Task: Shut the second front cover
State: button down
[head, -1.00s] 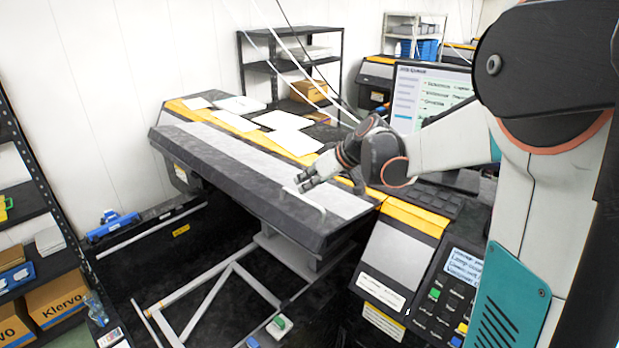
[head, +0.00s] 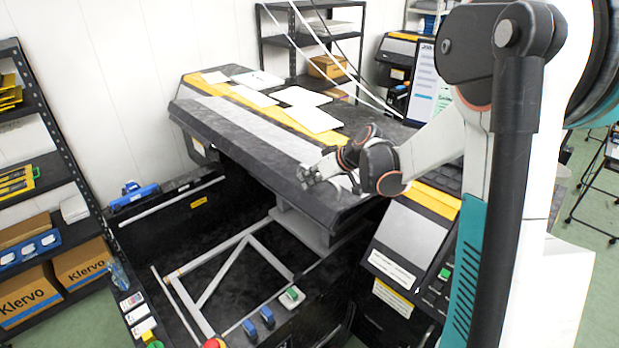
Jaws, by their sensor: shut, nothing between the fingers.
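The long dark front cover (head: 240,150) with a grey strip runs across the wide printer in the middle of the head view. Its front edge overhangs a dark open bay below. I cannot tell how far the cover is from its closed position. My gripper (head: 306,178) is shut and empty, over the right end of the cover, close to its surface. A pale handle-like piece (head: 346,186) shows just right of the fingers, partly hidden by my wrist. I cannot tell whether the fingers touch the cover.
White sheets (head: 315,118) lie on the printer's top. A pale bar frame (head: 225,275) sits low in the bay. Shelves with boxes (head: 30,297) stand left.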

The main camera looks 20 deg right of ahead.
jog(key=shift+f, duration=0.1)
notch_tip(320, 180, down, 18)
jog(key=a+n+t+h+b, duration=0.1)
jog(key=n+t+h+b, duration=0.2)
jog(key=b, duration=1.4)
jog(key=w+d+f+n+t+h+b, duration=0.1)
jog(key=w+d+f+h+b, duration=0.1)
jog(key=d+f+b, duration=0.3)
jog(key=w+d+f+n+t+h+b, duration=0.1)
jog(key=d+f+h+b, duration=0.3)
jog(key=f+b, duration=0.9)
jog(key=shift+w+d+n+h+b, duration=0.3)
jog(key=shift+w+d+n+b, duration=0.25)
jog(key=shift+d+n+b, duration=0.3)
jog(key=shift+d, duration=0.2)
